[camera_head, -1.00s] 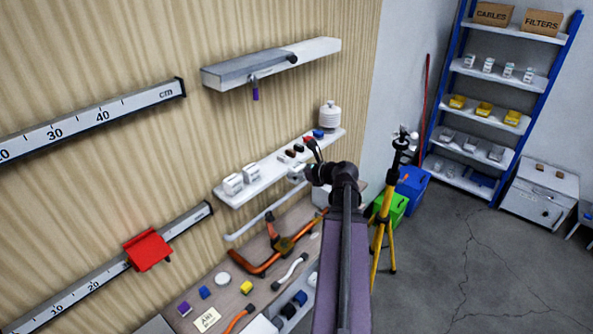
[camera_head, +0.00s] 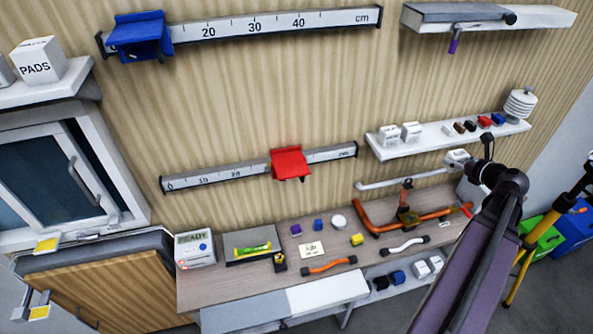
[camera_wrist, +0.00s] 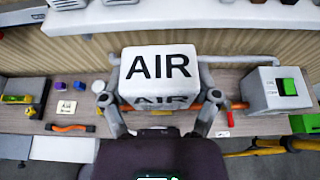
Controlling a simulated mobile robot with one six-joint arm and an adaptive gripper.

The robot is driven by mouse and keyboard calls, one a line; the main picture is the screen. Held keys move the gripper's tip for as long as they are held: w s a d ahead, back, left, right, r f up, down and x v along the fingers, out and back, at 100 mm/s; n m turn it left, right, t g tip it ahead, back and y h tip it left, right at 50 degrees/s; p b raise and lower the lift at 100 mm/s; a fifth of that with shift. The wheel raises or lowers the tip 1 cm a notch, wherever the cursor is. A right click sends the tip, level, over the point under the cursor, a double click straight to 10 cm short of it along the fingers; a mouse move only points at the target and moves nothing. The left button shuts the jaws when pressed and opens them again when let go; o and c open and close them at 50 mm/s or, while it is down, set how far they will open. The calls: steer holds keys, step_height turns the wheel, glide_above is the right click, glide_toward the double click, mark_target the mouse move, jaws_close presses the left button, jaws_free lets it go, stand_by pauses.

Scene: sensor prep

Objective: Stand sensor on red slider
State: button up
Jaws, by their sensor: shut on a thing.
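A white box-shaped sensor marked AIR (camera_wrist: 158,78) is held between the two fingers of my gripper (camera_wrist: 160,108) in the wrist view. In the head view the sensor (camera_head: 457,157) shows small at the end of my arm, and my gripper (camera_head: 468,163) is partly hidden by the wrist. They appear near the right part of the wall shelf, above the workbench. The red slider (camera_head: 289,163) sits on the lower wall rail (camera_head: 220,175), right of its middle, to the left of my gripper. Its top looks empty.
A blue slider (camera_head: 140,38) is on the upper rail. The wall shelf (camera_head: 440,140) holds white boxes and small blocks. The workbench (camera_head: 225,290) carries an orange clamp-like tool (camera_head: 385,225), handles and blocks. A yellow tripod (camera_head: 530,250) stands at right.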

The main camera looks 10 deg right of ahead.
step_height(320, 180, down, 13)
steer(key=b, duration=1.1)
steer(key=shift+r, duration=0.15)
steer(key=shift+s+d, duration=0.1)
steer(key=shift+d, duration=0.05)
